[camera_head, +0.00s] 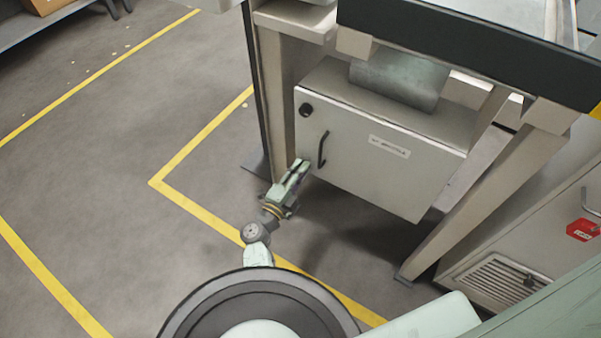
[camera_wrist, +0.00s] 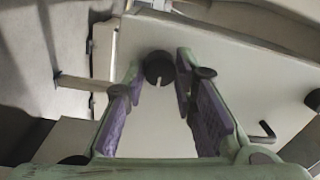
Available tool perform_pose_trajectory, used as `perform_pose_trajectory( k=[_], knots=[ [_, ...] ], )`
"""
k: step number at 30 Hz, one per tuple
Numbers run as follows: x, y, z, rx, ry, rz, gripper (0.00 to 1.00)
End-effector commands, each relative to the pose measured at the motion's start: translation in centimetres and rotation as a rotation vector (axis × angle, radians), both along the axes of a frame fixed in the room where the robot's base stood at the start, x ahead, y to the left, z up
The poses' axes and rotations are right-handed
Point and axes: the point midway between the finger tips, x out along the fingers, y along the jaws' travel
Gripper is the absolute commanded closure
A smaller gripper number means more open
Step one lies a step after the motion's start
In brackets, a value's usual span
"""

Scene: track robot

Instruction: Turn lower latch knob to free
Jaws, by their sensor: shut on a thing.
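The lower latch knob (camera_wrist: 158,67) is round and black, on the pale grey door of a cabinet (camera_head: 375,160). A short white mark on it points down in the wrist view. My gripper (camera_wrist: 159,64) is shut on this knob, with one purple-padded finger at each side. In the head view my gripper (camera_head: 299,167) is at the lower left of the door, and it hides the lower knob there. The upper black knob (camera_head: 305,110) is near the door's top left corner. A black bar handle (camera_head: 323,149) lies between the two knobs.
The cabinet hangs under a bench frame, with a slanted leg (camera_head: 470,195) on its right and an upright leg (camera_head: 271,110) on its left. A vented cabinet (camera_head: 510,275) stands at the right. The floor to the left, with yellow lines, is clear.

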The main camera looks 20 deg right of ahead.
Motion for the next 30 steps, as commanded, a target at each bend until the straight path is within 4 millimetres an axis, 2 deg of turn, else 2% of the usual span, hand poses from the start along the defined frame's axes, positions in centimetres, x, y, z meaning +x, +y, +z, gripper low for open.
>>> perform_pose_trajectory(
  k=[16,17,25,30],
  knots=[
    [0.04,0.02,0.04,0.016,-0.020,0.000,1.00],
    [0.04,0.02,0.04,0.016,-0.020,0.000,0.74],
    [0.02,0.00,0.03,0.016,-0.020,0.000,0.56],
    [0.01,-0.01,0.01,0.015,-0.019,0.000,0.54]
  ],
)
